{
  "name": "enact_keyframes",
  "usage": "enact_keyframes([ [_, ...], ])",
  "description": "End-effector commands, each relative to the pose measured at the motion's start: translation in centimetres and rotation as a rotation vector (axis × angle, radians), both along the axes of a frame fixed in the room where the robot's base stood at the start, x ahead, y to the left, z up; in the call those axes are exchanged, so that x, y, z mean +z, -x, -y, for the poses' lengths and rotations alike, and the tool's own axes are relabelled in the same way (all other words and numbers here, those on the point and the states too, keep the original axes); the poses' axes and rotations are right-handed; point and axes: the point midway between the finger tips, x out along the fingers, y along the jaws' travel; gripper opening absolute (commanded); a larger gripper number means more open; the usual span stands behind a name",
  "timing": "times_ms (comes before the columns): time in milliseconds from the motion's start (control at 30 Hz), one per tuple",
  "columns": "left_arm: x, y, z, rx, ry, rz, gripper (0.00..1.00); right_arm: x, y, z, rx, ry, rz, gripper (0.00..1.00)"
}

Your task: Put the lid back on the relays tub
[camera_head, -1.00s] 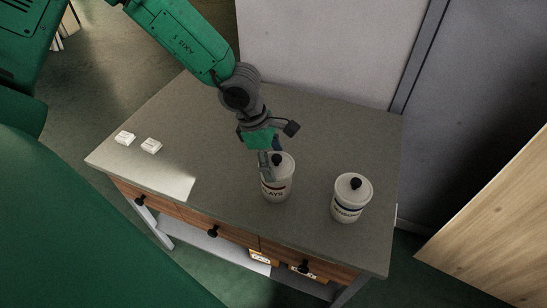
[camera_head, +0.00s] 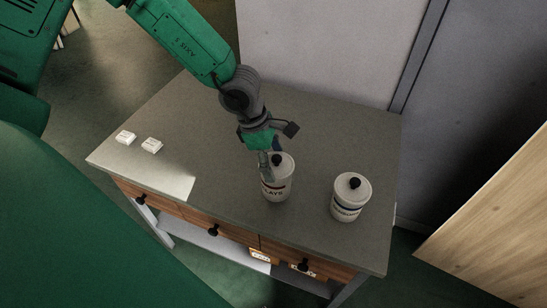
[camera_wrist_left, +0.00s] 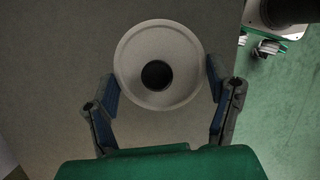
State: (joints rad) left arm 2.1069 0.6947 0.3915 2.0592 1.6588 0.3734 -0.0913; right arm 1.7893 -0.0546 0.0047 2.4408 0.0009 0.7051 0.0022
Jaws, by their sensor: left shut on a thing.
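The relays tub (camera_head: 277,190) is a white tub with dark lettering, partly readable as "LAYS", standing upright on the grey tabletop. Its round white lid (camera_head: 284,163) with a black knob is at the tub's top. I cannot tell if it is fully seated. My left gripper (camera_head: 272,163) reaches down from above and is shut on the lid. In the left wrist view the lid (camera_wrist_left: 132,65) lies between the two fingers, at its left and right edges, and hides the tub below. My right gripper is not in view.
A second white lidded tub (camera_head: 348,203) with a black knob stands to the right. Two small white blocks (camera_head: 138,141) lie at the table's left. The grey table (camera_head: 330,128) has clear room behind the tubs, and drawers (camera_head: 209,229) along its front.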

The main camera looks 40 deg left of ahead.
Motion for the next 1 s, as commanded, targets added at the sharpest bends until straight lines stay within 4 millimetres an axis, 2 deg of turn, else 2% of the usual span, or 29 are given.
enact_keyframes([
  [1000,-0.06,0.01,0.01,-0.001,0.000,0.000,0.51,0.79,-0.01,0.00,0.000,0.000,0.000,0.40],
])
